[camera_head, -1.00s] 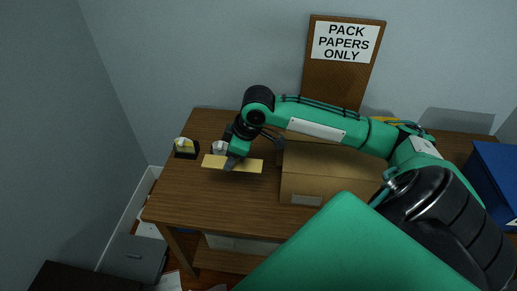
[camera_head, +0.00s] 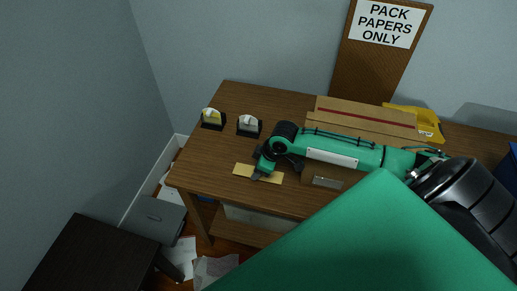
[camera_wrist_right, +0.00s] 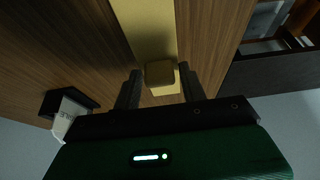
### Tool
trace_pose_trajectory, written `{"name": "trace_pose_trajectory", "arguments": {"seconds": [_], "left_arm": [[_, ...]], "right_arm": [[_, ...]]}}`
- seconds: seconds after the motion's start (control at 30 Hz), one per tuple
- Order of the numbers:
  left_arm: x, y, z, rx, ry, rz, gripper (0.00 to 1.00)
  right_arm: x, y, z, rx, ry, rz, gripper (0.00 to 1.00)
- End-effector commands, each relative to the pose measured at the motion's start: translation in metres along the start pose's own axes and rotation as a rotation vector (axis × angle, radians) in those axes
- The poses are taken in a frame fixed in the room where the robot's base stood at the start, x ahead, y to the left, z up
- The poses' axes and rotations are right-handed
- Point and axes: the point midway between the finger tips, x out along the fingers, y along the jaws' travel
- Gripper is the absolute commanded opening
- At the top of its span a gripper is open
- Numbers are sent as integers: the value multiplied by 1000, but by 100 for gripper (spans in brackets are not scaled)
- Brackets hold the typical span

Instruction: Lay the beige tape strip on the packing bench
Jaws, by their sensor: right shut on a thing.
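The beige tape strip (camera_head: 243,170) lies flat, on or just above the wooden packing bench (camera_head: 212,163), near its front edge; I cannot tell if it touches. My right gripper (camera_head: 257,176) comes down on the strip's middle. In the right wrist view, my right gripper (camera_wrist_right: 160,88) is shut on a small beige block on the strip (camera_wrist_right: 146,28). The strip runs away from the fingers over the wood grain. My left gripper is not in view.
Two small black holders (camera_head: 212,119) (camera_head: 249,126) stand behind the strip. A cardboard box (camera_head: 365,112) stands to the right, partly behind my arm, with a yellow object (camera_head: 425,123) beside it. A "PACK PAPERS ONLY" board (camera_head: 385,45) stands behind. Bench left of the strip is clear.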

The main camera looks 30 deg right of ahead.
Motion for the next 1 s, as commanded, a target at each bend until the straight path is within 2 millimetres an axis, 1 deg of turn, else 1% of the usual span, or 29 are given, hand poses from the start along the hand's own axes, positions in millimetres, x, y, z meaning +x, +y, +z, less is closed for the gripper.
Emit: {"name": "trace_pose_trajectory", "arguments": {"seconds": [0.03,0.1,0.43,0.47,0.5,0.57,0.87,1.0], "left_arm": [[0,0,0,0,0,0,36],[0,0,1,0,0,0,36],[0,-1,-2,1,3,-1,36],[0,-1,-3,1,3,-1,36],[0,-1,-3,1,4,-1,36],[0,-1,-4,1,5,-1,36],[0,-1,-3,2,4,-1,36],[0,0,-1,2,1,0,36]], "right_arm": [[7,0,4,2,-2,-1,0],[13,0,5,1,0,-1,0],[15,0,7,0,-1,0,0],[16,0,7,0,-1,0,44],[16,0,7,0,-1,0,52],[16,0,7,0,-1,0,64],[14,0,6,0,0,0,64],[2,1,6,-1,-1,3,64]]}}
